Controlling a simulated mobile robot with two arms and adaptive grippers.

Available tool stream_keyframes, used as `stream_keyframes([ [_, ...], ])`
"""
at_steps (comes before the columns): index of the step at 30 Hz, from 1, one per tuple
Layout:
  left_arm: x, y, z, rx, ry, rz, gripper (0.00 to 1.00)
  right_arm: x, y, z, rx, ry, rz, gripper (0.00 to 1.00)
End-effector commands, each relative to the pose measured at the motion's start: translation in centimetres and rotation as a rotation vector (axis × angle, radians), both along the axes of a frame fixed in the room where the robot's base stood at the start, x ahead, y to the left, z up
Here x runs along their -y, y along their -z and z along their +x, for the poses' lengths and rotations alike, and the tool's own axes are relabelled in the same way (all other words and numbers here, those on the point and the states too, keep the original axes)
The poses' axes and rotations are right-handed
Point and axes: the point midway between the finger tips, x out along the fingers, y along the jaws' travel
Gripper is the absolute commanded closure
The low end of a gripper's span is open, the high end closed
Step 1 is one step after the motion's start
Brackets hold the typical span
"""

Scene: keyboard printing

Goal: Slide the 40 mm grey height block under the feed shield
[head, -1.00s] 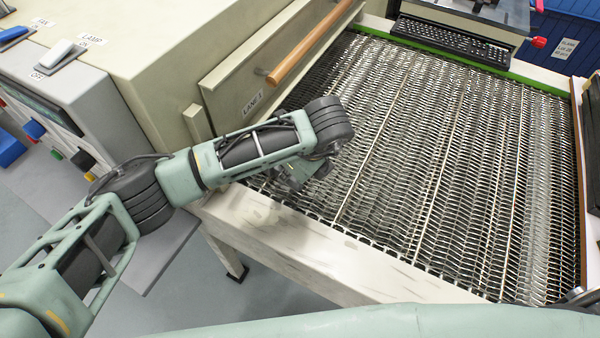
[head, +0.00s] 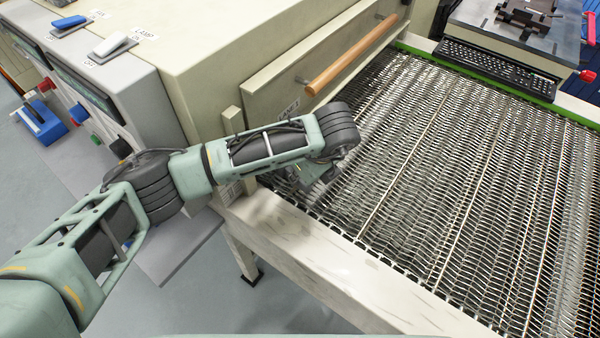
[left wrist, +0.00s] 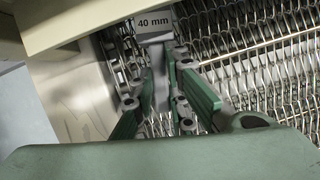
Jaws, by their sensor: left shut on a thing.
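The feed shield (head: 268,104) is a cream panel with a wooden handle (head: 352,54) across the side of the wire belt. The grey height block (left wrist: 153,22), labelled "40 mm", shows at the top of the left wrist view. My left gripper (left wrist: 163,88) is shut on the block's narrow grey stem. The cream edge of the shield (left wrist: 75,22) is close to the block's left there; I cannot tell whether any of the block is under it. In the head view my left gripper (head: 312,180) is low over the belt, and my arm hides the block. My right gripper is out of view.
The wire mesh belt (head: 440,170) is clear to the right. A cream post (head: 233,122) stands beside the shield's near end. The pale frame rail (head: 330,255) runs along the belt's near edge. A black keyboard (head: 497,68) lies at the belt's far end.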

Motion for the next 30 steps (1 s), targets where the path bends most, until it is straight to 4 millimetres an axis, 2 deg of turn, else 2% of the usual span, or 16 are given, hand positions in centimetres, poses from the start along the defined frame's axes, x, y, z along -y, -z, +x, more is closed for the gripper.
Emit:
stream_keyframes([
  [1,0.0,0.0,0.0,0.000,0.000,0.000,1.00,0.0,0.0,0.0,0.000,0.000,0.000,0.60],
  [2,0.0,0.0,0.0,0.000,0.000,0.000,0.86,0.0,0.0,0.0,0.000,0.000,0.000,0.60],
  [9,0.0,0.0,0.0,0.000,0.000,0.000,0.65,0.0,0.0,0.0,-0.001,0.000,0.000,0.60],
  [20,0.2,-0.3,-0.1,-0.001,0.001,0.000,0.65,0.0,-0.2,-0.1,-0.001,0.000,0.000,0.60],
  [30,2.4,-4.0,-1.6,0.000,0.003,-0.001,0.65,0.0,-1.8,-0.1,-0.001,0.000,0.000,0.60],
])
